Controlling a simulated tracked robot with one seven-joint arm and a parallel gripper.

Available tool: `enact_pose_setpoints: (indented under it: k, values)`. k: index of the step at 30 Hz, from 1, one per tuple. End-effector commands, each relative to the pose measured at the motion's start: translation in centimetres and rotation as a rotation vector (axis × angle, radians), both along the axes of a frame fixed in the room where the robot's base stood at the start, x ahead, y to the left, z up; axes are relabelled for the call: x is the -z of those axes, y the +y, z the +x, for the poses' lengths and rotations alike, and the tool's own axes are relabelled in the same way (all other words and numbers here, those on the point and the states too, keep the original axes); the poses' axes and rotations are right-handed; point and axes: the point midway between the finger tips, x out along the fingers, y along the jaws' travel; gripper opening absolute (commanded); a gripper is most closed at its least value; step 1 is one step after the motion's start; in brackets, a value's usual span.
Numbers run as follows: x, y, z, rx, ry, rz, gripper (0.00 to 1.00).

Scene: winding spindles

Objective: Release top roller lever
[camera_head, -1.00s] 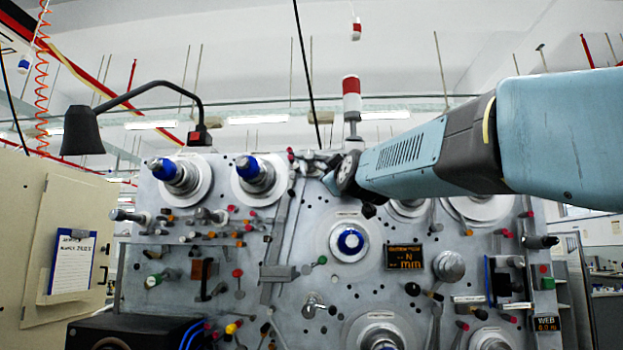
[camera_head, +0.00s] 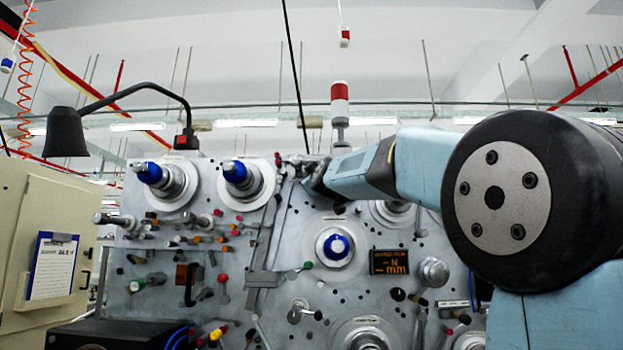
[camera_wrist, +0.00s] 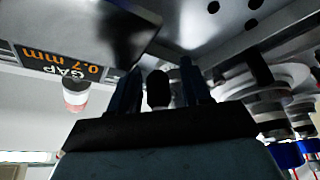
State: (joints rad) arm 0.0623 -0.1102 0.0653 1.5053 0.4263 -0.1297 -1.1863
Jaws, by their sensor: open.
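My gripper (camera_wrist: 162,90) is open in the wrist view, with one dark finger on each side. A black rounded knob (camera_wrist: 158,90) shows between the fingers. It looks like a lever end, but I cannot tell whether it touches either finger. In the head view my gripper (camera_head: 290,166) is small and dark at the top edge of the grey machine panel (camera_head: 290,225), right of the second blue-tipped spindle (camera_head: 236,172). The top roller lever cannot be made out clearly there among the small parts around the gripper.
A dark display box (camera_wrist: 60,64) reading GAP 0.7 mm is close to the left finger in the wrist view. Stacked pale rollers (camera_wrist: 270,100) stand at right. Several spindles and coloured knobs crowd the panel. A black lamp (camera_head: 66,132) overhangs the panel's left side.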

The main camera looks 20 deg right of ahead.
Motion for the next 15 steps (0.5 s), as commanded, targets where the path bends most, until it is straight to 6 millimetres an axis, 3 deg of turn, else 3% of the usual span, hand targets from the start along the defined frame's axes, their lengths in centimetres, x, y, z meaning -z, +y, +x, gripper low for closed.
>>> enact_pose_setpoints:
  k: [9, 15]
  values:
    - [-0.01, 0.00, 0.15, -0.001, 0.001, 0.000, 0.47]
    - [-0.01, 0.01, 0.15, 0.000, 0.001, -0.001, 0.28]
